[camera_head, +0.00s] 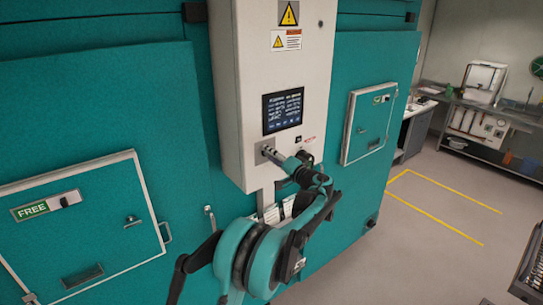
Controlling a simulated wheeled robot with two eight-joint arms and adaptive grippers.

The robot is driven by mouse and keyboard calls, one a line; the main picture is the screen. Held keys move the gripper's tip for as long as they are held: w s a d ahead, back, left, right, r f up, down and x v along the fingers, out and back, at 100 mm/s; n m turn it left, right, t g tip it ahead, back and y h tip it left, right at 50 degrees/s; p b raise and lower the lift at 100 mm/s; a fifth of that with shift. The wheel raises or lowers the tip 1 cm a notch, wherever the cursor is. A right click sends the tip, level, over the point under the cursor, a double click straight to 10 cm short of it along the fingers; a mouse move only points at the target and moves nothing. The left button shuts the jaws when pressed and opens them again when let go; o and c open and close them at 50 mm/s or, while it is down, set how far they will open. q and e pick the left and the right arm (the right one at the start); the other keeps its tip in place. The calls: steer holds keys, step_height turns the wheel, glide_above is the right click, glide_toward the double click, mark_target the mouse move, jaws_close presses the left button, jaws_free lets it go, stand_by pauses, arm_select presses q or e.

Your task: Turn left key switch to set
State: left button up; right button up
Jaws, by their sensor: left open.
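The white control box (228,95) stands between teal chamber doors. On its lower front, a metal plate marks the left key switch (259,158); my left gripper (269,151) is in front of it and covers most of it. The gripper is open, its tips at or very near the switch; I cannot tell whether they touch it. The key and its setting cannot be made out. A dark round fitting beside a small red label (310,140) is partly behind my left wrist. My right gripper is not in view.
A lit screen (283,110) sits just above the switches. At left a chamber hatch (110,215) has a green FREE sign (32,210); another hatch (370,125) is at right. Yellow-lined floor (440,215) is clear. A metal bench (480,120) stands at the far right.

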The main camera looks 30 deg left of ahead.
arm_select(q)
jaws_close()
steer(key=shift+f, duration=0.1)
steer(key=shift+f+m+b, duration=0.1)
steer(key=shift+m+b, duration=0.75)
steer(key=shift+m, duration=0.15)
steer(key=m+b, duration=0.1)
steer(key=m, duration=0.1)
steer(key=shift+m, duration=0.4)
steer(key=m+b, duration=0.2)
steer(key=m, duration=0.1)
steer(key=shift+m+b, duration=0.5)
steer(key=shift+m, duration=1.4)
